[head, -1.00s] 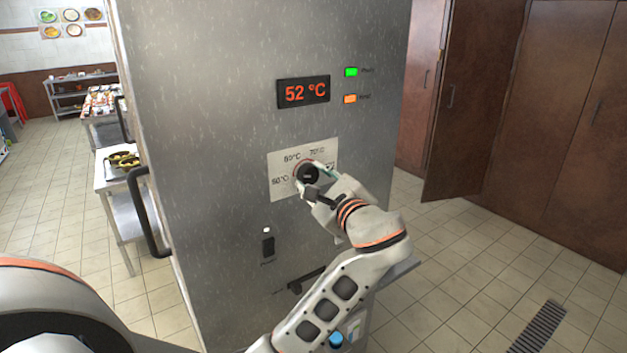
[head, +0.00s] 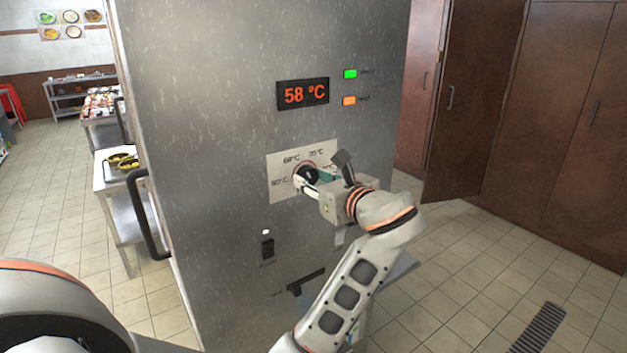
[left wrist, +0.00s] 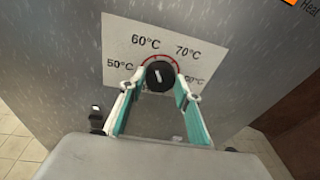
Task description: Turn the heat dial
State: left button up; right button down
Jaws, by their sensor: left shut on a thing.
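The heat dial (head: 307,174) is a black round knob with a white mark, set on a white label plate (head: 283,161) printed with temperatures. In the left wrist view the dial (left wrist: 160,75) shows 50°C, 60°C and 70°C around it, with a partly hidden label at right. Its white mark points nearly straight up, between 60°C and 70°C, tilted slightly left. My left gripper (head: 311,178) is shut on the dial; in the left wrist view its fingers (left wrist: 160,84) stand on both sides of it. The display (head: 303,93) reads 58 °C. My right gripper is not in view.
A green lamp (head: 350,74) and an orange lamp (head: 349,100) are lit beside the display. A black switch (head: 267,248) and a black handle (head: 150,215) are on the steel cabinet. Open tiled floor lies at right, before brown doors (head: 560,110).

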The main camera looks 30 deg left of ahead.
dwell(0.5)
pick_arm(q)
jog(key=o, duration=1.1)
notch_tip(320, 180, up, 10)
